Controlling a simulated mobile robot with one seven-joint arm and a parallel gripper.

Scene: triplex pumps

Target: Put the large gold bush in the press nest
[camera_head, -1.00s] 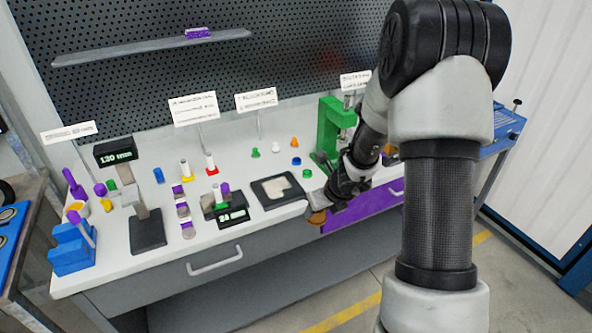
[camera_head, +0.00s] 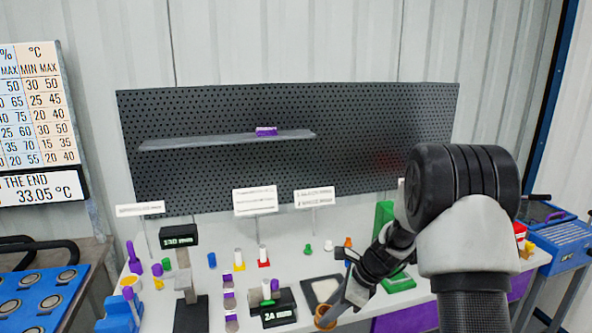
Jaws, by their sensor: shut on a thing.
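My gripper (camera_head: 338,308) is shut on the gold bush (camera_head: 325,317), a ring-like brown-gold piece at its tip. The gripper points down and to the left and holds the bush in front of the black tray, near the bench's front edge. The green press (camera_head: 384,214) stands at the back right of the bench, behind my arm. Its green base (camera_head: 400,284) shows below my forearm. The nest itself is hidden or too small to make out.
A black tray with a pale insert (camera_head: 325,290) lies just behind the gripper. Small green, white and orange parts (camera_head: 328,246) stand beyond it. Display boxes (camera_head: 280,313) and coloured parts fill the left of the bench. A blue case (camera_head: 560,240) is at the right.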

